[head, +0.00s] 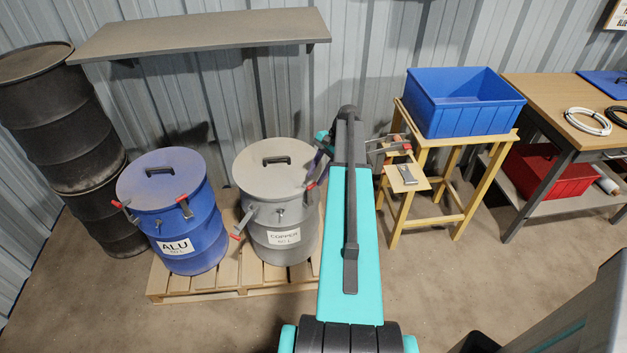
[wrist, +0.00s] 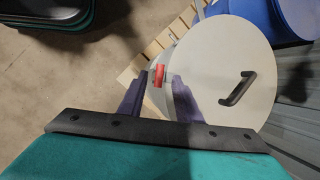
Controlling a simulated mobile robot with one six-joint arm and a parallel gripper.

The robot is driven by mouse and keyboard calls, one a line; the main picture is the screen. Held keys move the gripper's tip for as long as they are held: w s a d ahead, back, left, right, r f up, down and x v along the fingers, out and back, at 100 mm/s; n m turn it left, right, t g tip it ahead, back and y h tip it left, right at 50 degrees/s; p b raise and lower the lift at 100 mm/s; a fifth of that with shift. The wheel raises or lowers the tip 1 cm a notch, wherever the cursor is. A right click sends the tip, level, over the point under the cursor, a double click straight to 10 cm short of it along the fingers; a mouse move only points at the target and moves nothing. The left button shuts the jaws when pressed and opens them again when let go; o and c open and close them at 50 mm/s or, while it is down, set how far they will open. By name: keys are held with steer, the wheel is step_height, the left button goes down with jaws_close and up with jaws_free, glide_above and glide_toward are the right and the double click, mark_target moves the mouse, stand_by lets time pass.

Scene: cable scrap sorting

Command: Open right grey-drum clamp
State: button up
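The grey drum (head: 282,240), labelled COPPER, stands on a pallet with its grey lid (head: 262,172) on; the lid with its black handle also shows in the wrist view (wrist: 225,55). The right clamp (head: 312,185) has a red grip at the drum's right rim, partly hidden by my arm. In the wrist view the red grip (wrist: 159,76) lies between the purple fingers of my gripper (wrist: 159,84). The fingers are open, with gaps visible beside the grip. The left clamp (head: 244,222) of the grey drum angles outward and down from the rim.
A blue drum (head: 190,235) labelled ALU stands left on the same pallet (head: 230,285). Dark drums (head: 65,110) are stacked far left. A shelf (head: 200,35) hangs above the drums. A wooden stand (head: 460,185) with a blue bin (head: 463,105) is right of my arm.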

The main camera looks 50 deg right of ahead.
mark_target(311, 186)
steer(key=shift+x, duration=1.75)
steer(key=shift+c, duration=0.3)
jaws_close()
